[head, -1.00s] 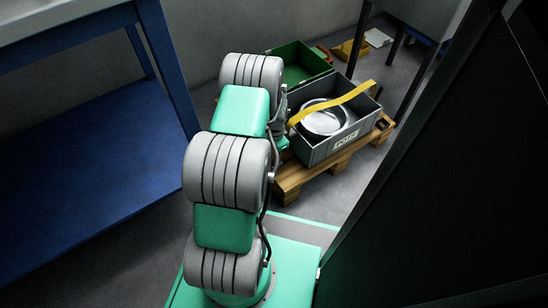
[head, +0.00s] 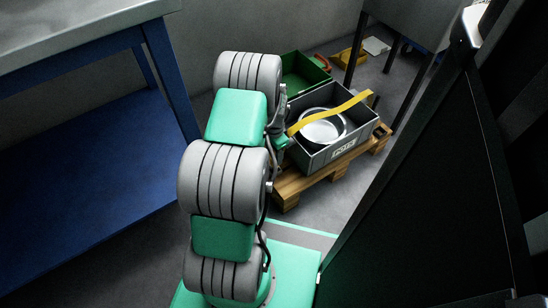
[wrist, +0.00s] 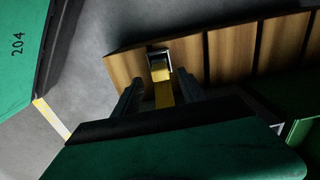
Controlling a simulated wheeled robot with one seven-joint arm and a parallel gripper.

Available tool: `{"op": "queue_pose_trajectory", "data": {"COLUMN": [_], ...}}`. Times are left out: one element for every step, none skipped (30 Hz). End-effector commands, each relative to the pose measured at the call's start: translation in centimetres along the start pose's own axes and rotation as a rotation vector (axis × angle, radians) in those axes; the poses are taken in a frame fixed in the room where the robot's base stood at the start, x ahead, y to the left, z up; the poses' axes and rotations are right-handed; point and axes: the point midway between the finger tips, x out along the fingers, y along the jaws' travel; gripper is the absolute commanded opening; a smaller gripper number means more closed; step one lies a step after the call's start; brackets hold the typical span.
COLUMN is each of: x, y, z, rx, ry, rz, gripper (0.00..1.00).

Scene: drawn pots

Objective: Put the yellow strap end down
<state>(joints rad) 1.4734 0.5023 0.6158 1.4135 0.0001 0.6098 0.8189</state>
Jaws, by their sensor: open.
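The yellow strap (head: 330,112) runs across the top of a grey crate (head: 345,152) that holds a shiny metal pot (head: 322,131). Its near left end goes out of sight beside my arm in the head view. In the wrist view a yellow strap end (wrist: 163,93) with a metal buckle (wrist: 158,56) shows in front of the wooden pallet (wrist: 230,48). My gripper (wrist: 158,80) is open, with one finger on each side of the strap and a gap to both. Whether the buckle touches the pallet I cannot tell. My arm hides the gripper in the head view.
The crate stands on the pallet, with a green crate (head: 303,76) behind it. A blue-framed table (head: 160,70) stands at the left, a dark panel (head: 430,200) at the right. Bare floor (head: 310,215) lies before the pallet.

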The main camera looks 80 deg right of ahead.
Motion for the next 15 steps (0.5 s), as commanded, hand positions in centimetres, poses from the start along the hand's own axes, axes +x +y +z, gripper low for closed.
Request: {"op": "queue_pose_trajectory", "data": {"x": [-2.1,-2.8,-3.6,-4.2,-4.6,-5.1,-5.4,-5.7,-5.9,-5.9,-6.0,-6.0,-6.0,-5.9,-5.9], "y": [-0.1,-0.1,0.0,0.0,0.0,0.0,0.0,0.0,0.0,0.0,0.0,0.0,0.0,0.0,0.0], "z": [-0.1,-0.1,0.0,0.0,0.0,0.0,0.0,0.0,0.0,0.0,0.0,0.0,0.0,0.0,0.0], "rx": [0.0,0.0,0.0,0.0,0.0,0.0,0.0,0.0,0.0,0.0,0.0,0.0,0.0,0.0,0.0], "ry": [0.002,0.003,0.001,0.001,0.001,0.001,0.001,0.001,0.0,0.0,0.0,-0.001,-0.001,-0.001,0.0], "rz": [-0.003,-0.003,-0.001,-0.001,-0.001,-0.001,-0.001,-0.001,0.0,0.0,0.0,0.001,0.001,0.001,0.001], "gripper": [0.49,0.49,0.49,0.49,0.49,0.49,0.49,0.49,0.49,0.49,0.49,0.49,0.49,0.49,0.49]}}
